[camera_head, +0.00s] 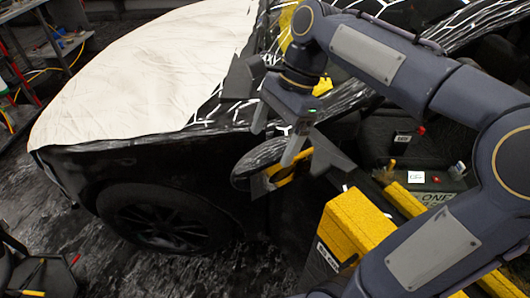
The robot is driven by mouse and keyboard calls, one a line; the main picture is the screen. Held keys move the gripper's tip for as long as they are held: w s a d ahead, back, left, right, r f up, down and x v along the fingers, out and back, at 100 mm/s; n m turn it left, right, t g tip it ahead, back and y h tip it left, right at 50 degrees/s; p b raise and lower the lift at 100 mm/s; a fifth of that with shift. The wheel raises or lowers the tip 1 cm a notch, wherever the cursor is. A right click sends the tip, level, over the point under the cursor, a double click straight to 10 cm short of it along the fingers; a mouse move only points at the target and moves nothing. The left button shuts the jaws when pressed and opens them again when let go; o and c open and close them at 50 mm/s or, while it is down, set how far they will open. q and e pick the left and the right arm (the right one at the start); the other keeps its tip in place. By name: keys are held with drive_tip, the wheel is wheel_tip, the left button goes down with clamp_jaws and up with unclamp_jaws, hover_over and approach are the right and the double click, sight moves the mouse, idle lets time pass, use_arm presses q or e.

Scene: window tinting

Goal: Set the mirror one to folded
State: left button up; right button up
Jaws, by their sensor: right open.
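The side mirror (255,158) is a dark oval housing with a yellow part at its lower right. It stands out from the side of the black car, above and to the right of the front wheel. My right gripper (285,128) reaches in from the right and is open, just above and beside the mirror. Its fingers overlap the mirror's right side in the picture, and I cannot tell whether they touch it. Part of the mirror is hidden behind the gripper. My left gripper is not in view.
The black car's hood is under a white quilted cover (140,75). A yellow-topped box (355,220) and dark cases stand to the right, near my right arm. A dark cart (45,272) with tools is at the lower left. Open floor lies below the wheel.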

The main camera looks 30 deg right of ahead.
sight(265, 158)
drive_tip(key=shift+x, duration=2.75)
drive_tip(key=c, duration=1.4)
